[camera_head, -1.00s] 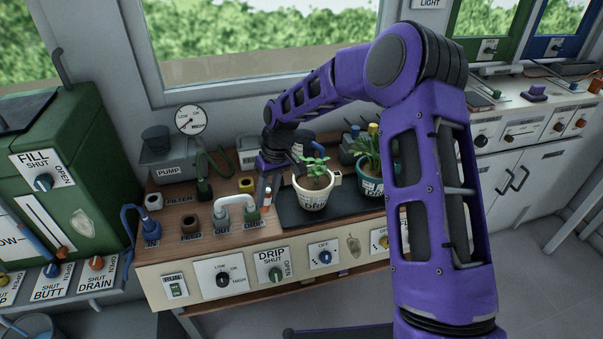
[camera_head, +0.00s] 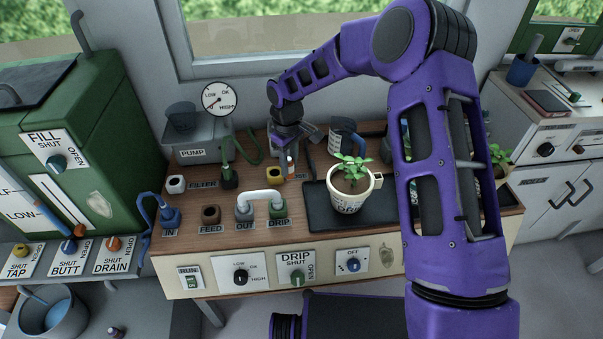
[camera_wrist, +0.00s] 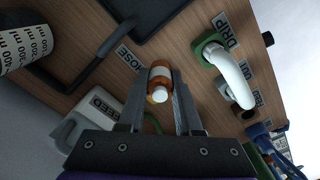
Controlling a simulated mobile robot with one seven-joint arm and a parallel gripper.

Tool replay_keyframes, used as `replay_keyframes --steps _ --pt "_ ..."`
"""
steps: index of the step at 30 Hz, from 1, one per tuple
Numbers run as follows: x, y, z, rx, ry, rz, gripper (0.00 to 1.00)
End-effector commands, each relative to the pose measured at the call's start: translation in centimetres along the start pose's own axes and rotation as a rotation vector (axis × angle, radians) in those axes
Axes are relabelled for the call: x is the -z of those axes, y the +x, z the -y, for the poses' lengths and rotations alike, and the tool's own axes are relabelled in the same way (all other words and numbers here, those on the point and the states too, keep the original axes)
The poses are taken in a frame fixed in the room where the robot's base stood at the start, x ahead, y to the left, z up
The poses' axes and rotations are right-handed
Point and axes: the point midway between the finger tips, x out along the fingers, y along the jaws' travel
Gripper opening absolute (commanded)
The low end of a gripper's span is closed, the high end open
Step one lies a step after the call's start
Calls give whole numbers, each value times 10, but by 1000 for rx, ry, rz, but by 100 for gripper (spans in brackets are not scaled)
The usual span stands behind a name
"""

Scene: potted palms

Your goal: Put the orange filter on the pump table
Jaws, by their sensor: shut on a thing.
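The orange filter (camera_wrist: 160,78), a small orange cylinder with a white band and a white end, is between the two fingers of my gripper (camera_wrist: 158,88) in the wrist view. My gripper (camera_head: 287,160) is shut on it. In the head view the filter (camera_head: 291,164) shows small below the fingers. It is over the wooden top of the pump table (camera_head: 300,234), behind the DRIP port and beside the yellow ring (camera_head: 274,174). Whether it touches the table cannot be told. The FILTER label (camera_head: 203,184) is at the left, beside a white ring (camera_head: 176,183).
A white pipe (camera_head: 262,195) joins the OUT and DRIP ports. A potted plant (camera_head: 347,190) stands on a black tray (camera_head: 322,216) to the right. The pump (camera_head: 195,145) and a gauge (camera_head: 220,98) are at the back left. A brown FEED port (camera_head: 211,214) is at the front.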

Motion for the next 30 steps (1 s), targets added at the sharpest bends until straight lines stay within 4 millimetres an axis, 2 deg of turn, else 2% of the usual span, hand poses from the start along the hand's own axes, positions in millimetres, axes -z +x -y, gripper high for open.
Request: replay_keyframes --steps 1,8,13,23,24,29,30 --pt "0 8 1 2 0 1 0" --pt "0 27 0 1 1 1 0" --pt "0 51 0 2 2 1 0" --pt "0 56 0 0 2 -1 0" --pt "0 57 0 0 2 -1 35" --pt "0 56 0 0 2 -1 63" --pt "0 56 0 0 2 -1 63"
